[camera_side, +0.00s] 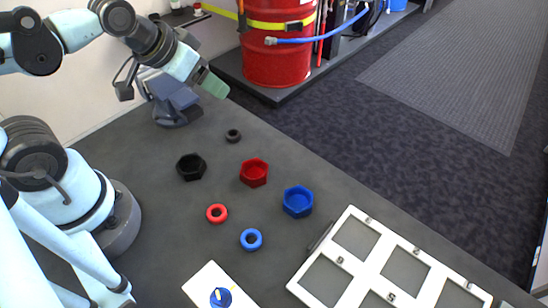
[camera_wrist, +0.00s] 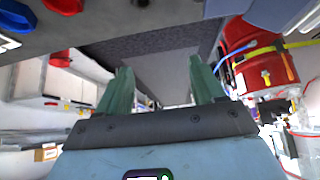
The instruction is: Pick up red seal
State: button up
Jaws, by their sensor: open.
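The red seal (camera_side: 217,213) is a small red ring lying flat on the dark table (camera_side: 330,200), in front of the red hexagonal cap and left of the blue ring. My gripper (camera_side: 214,84) is raised near the top left of the side view, well above and behind the red seal and apart from it. In the wrist view my gripper (camera_wrist: 162,85) shows two green fingers spread apart with nothing between them. The wrist view looks across the room, with red and blue parts at its upper left edge.
On the table are a red cap (camera_side: 254,173), a black cap (camera_side: 191,167), a blue cap (camera_side: 298,201), a black ring (camera_side: 233,135) and a blue ring (camera_side: 251,239). A white framed tray (camera_side: 345,215) is at lower right. A red drum (camera_side: 278,50) stands behind the table.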

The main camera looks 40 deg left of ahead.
jog(key=s+d+f+n+g+h, duration=0.15)
jog(key=s+d+g, duration=0.3)
jog(key=d, duration=0.45)
jog(key=n+g+y, duration=0.1)
jog(key=g+y, duration=0.1)
jog(key=g, duration=0.1)
send_over(215, 213)
jog(key=shift+h, duration=0.25)
jog(key=shift+f, duration=6.1)
jog(key=c, duration=1.1)
